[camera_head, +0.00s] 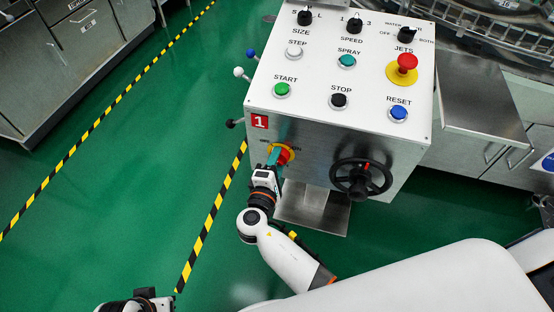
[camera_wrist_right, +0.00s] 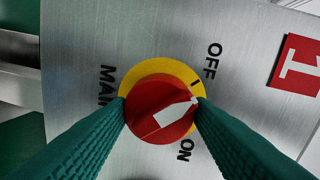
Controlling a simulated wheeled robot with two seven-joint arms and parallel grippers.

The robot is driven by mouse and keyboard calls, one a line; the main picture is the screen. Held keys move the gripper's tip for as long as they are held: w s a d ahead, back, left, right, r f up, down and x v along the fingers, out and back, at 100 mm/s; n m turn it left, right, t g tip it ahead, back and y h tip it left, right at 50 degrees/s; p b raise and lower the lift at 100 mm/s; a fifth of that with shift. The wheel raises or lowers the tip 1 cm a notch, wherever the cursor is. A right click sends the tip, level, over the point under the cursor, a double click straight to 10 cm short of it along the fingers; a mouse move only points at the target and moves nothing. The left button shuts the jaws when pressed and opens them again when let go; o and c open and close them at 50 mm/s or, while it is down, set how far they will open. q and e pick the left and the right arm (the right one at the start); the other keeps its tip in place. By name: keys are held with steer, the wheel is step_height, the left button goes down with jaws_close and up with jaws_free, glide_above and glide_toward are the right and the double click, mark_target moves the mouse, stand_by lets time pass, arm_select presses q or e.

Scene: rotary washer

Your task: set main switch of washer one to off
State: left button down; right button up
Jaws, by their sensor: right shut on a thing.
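The main switch is a red knob (camera_wrist_right: 160,92) on a yellow round plate (camera_wrist_right: 135,74), on the front of the washer control box (camera_head: 320,160) marked with a red "1" sign (camera_head: 259,121). My right gripper (camera_wrist_right: 161,104) is shut on the knob, with one green finger at each side. The knob's white pointer (camera_wrist_right: 175,112) points to the right and slightly up in the wrist view, between the OFF label (camera_wrist_right: 212,60) and the ON label (camera_wrist_right: 185,150). My left arm's end (camera_head: 138,302) shows only in part at the bottom left of the head view; its fingers are hidden.
A black handwheel (camera_head: 360,179) sits on the box front, right of the switch. Buttons, knobs and a red emergency stop (camera_head: 407,62) are on top. Small lever knobs (camera_head: 239,72) stick out at the left side. Green floor (camera_head: 130,170) lies open to the left.

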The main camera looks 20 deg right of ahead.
arm_select(q)
steer(key=shift+f, duration=0.3)
arm_select(e)
steer(key=shift+a, duration=0.1)
steer(key=o, duration=1)
arm_select(q)
steer(key=x, duration=0.2)
steer(key=shift+d+f+p, duration=0.15)
steer(key=shift+f+p, duration=0.25)
arm_select(e)
steer(key=v, duration=1.2)
